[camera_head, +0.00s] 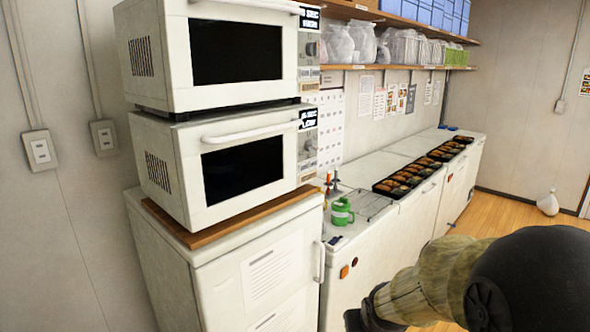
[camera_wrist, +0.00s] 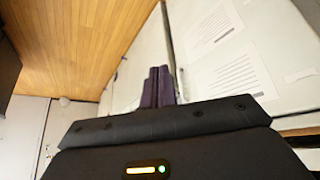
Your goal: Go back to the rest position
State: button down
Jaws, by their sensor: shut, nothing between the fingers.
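My gripper (camera_wrist: 158,86) shows in the wrist view with its two dark purple fingers pressed together and nothing between them. It is in the air in front of white cabinet doors. In the head view my arm is at the lower right, beside the counter, and the fingertips are not visible there. Several black bento trays (camera_head: 382,188) stand in a row on the white counter (camera_head: 355,172), apart from my arm.
Two stacked microwaves (camera_head: 200,177) stand on a white cabinet (camera_head: 207,275) at the left. Wooden floor (camera_head: 490,214) is open to the right, with a white bag (camera_head: 548,203) by the wall.

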jog(key=s+f+g, duration=0.2)
jog(key=s+g, duration=0.1)
jog(key=s, duration=0.9)
jog(key=shift+s+f+m, duration=0.2)
jog(key=shift+f+m, duration=0.05)
jog(key=shift+m, duration=0.05)
